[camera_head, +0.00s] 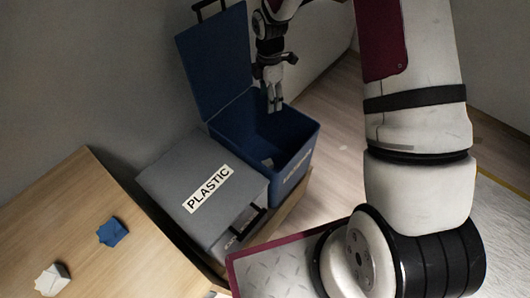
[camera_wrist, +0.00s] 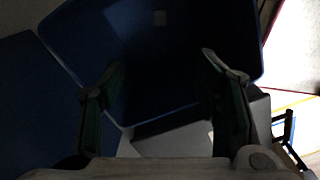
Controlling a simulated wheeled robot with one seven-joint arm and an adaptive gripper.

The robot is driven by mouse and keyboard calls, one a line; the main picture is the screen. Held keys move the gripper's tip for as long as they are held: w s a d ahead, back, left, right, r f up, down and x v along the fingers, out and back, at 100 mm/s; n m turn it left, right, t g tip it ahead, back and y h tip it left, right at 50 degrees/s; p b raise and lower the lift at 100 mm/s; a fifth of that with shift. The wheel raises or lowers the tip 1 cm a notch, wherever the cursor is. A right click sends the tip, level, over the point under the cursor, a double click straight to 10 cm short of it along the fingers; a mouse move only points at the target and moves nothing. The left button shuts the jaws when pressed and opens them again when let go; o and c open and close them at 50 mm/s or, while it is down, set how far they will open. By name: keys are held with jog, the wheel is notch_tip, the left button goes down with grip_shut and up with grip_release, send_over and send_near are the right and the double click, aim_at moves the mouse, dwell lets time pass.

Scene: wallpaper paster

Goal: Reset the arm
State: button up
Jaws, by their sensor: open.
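My gripper (camera_head: 274,98) hangs pointing down over the open blue bin (camera_head: 299,160) in the head view. In the wrist view my gripper's two fingers (camera_wrist: 165,80) are spread apart with nothing between them. The blue bin's inside (camera_wrist: 190,60) lies below them. A small pale item (camera_wrist: 159,18) rests in the bin. My arm comes in from the right and bends over the bin.
The blue bin's lid (camera_head: 215,60) stands raised behind my gripper. A grey bin (camera_head: 165,180) marked PLASTIC is shut beside it. A wooden table (camera_head: 75,215) holds a blue crumpled piece (camera_head: 112,232) and a white one (camera_head: 51,280). Bare floor (camera_head: 345,135) lies right of the bins.

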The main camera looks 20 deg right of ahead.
jog(key=shift+r, duration=1.55)
